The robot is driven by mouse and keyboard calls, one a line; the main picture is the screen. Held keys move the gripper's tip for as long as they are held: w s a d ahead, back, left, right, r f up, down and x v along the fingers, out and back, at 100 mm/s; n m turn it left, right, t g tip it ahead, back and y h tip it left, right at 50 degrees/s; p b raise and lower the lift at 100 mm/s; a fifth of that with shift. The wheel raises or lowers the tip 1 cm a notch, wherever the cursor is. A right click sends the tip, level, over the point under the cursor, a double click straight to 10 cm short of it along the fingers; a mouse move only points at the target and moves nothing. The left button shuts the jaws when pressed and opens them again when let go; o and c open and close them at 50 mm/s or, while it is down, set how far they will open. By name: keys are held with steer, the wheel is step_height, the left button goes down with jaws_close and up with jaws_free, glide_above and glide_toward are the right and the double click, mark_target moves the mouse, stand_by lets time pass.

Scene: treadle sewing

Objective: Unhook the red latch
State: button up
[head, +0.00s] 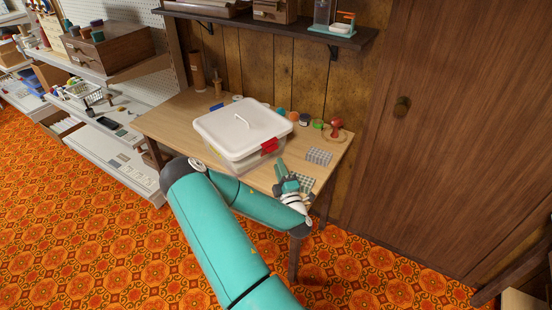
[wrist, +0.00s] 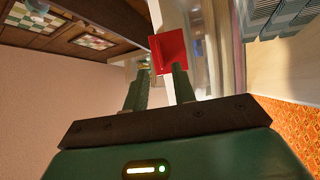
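A lidded box with a white lid (head: 240,125) and clear lower walls stands on the wooden table. The red latch (head: 269,146) is on the box's front right side, just below the lid rim. It also shows in the wrist view (wrist: 168,51), directly beyond my fingertips. My gripper (head: 281,168) is just in front of the latch, low beside the box. In the wrist view my gripper (wrist: 160,80) has its two fingers apart, with a gap between them. The right fingertip reaches the latch's lower edge; I cannot tell whether it touches.
The wooden table (head: 178,118) also bears a grey ridged block (head: 319,156), a red stamp-like object (head: 336,128) and several small spools behind the box. A shelf (head: 270,27) hangs above. A wooden door (head: 440,120) stands at right; patterned floor lies in front.

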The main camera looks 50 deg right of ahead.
steer(key=v, duration=0.8)
